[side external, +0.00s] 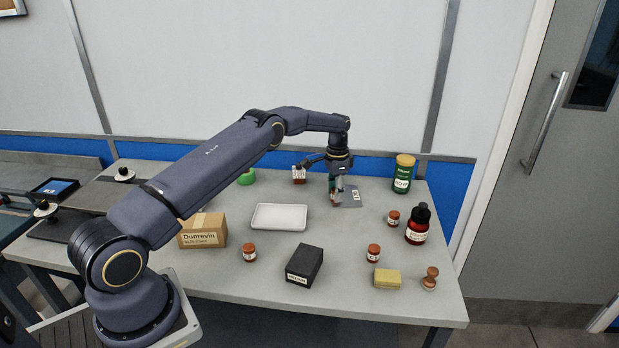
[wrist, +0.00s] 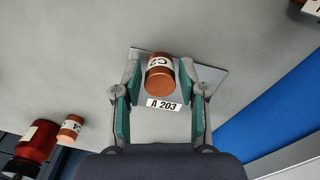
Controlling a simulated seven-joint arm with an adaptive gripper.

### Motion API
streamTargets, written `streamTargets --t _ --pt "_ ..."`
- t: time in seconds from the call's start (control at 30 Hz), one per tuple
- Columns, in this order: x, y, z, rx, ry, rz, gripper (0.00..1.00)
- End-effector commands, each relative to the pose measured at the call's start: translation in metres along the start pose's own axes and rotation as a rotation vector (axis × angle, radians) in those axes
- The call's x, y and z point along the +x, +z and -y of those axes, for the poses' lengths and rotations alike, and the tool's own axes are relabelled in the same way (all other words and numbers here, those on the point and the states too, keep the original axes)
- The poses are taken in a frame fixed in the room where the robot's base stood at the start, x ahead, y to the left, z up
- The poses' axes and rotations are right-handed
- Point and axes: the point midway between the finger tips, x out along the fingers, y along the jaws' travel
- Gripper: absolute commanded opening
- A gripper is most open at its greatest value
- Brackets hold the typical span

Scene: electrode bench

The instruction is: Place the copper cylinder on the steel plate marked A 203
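The copper cylinder labelled C2 (wrist: 159,72) stands on the steel plate marked A 203 (wrist: 208,78) in the wrist view. My gripper (wrist: 160,76) has one finger on each side of the cylinder, with a narrow gap showing at both sides, so it looks open. The plate's label (wrist: 164,104) lies just in front of the cylinder. In the side external view, my gripper (side external: 335,197) is low over the left part of the plate (side external: 350,202). The cylinder is mostly hidden there by the fingers.
Other copper cylinders (side external: 249,253) (side external: 373,253) (side external: 393,218) stand apart on the bench. A dark red bottle (side external: 418,226) and a green jar (side external: 403,175) are to the right. A white tray (side external: 279,227), a black box (side external: 304,265) and a cardboard box (side external: 203,232) are in front.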

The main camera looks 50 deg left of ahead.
Motion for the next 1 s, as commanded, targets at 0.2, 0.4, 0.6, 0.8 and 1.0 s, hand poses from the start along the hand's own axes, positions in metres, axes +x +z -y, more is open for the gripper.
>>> streamTargets --t 0.2,0.4,0.6,0.8,1.0 --pt "0.000 0.000 0.000 0.000 0.000 0.000 0.55" --pt "-0.002 0.000 0.000 0.000 0.000 0.000 0.55" --pt "-0.029 -0.001 0.001 0.000 -0.002 -0.003 0.55" --pt "-0.075 -0.001 0.001 0.000 -0.002 -0.003 0.55" --pt "-0.110 -0.001 0.001 0.000 -0.002 -0.002 0.55"
